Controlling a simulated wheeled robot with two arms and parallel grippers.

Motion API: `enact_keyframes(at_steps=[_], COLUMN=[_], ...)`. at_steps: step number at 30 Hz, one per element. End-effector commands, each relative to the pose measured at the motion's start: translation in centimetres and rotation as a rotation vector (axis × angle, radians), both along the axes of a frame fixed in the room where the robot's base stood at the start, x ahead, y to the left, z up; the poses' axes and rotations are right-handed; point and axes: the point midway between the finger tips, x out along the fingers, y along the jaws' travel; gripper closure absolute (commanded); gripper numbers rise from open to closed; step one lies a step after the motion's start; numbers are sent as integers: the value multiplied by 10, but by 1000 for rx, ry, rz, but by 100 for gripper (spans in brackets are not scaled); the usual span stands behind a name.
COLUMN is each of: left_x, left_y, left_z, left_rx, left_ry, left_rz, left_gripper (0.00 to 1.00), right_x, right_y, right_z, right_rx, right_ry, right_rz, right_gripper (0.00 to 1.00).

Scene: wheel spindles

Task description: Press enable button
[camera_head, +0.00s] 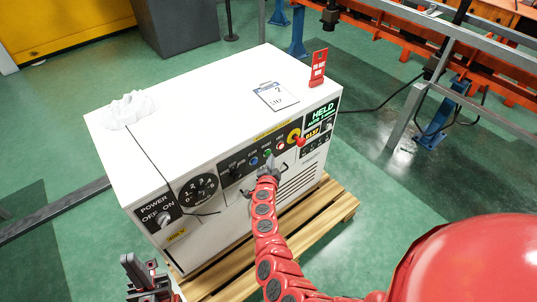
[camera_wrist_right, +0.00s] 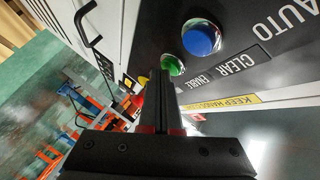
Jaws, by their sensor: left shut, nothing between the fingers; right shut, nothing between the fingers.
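The white control cabinet (camera_head: 205,115) has a dark front panel with a row of round buttons. In the right wrist view the green button (camera_wrist_right: 172,65) sits near the label ENABLE (camera_wrist_right: 208,79), and the blue button (camera_wrist_right: 201,38) sits near CLEAR (camera_wrist_right: 238,64). The green button (camera_head: 267,153) also shows in the head view. My right gripper (camera_head: 268,167) is shut and empty in front of the panel, its fingertips (camera_wrist_right: 160,75) close to the green button; I cannot tell whether they touch. My left gripper (camera_head: 138,266) is shut and empty, low at the cabinet's front left.
The cabinet stands on a wooden pallet (camera_head: 335,205). A red knob (camera_head: 301,142), a power switch (camera_head: 162,218) and a rotary dial (camera_head: 198,188) are on its front. A red tag (camera_head: 318,68) and a paper card (camera_head: 276,95) are on top. An orange rack stands behind right.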

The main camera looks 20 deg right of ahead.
Motion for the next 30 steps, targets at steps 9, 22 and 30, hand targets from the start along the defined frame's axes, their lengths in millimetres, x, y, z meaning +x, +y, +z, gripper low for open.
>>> enact_keyframes(at_steps=[9,22,30], left_x=[0,0,0], left_y=[0,0,0], left_z=[0,4,7], left_rx=[0,0,0], left_ry=[0,0,0], left_rz=[0,0,0], left_gripper=[100,100,100], right_x=[3,-4,-12], right_y=[1,-1,-5], right_z=[1,0,0], right_rx=[0,2,-2], right_ry=[-2,2,0], right_rz=[-1,-2,-3], right_gripper=[100,100,100])
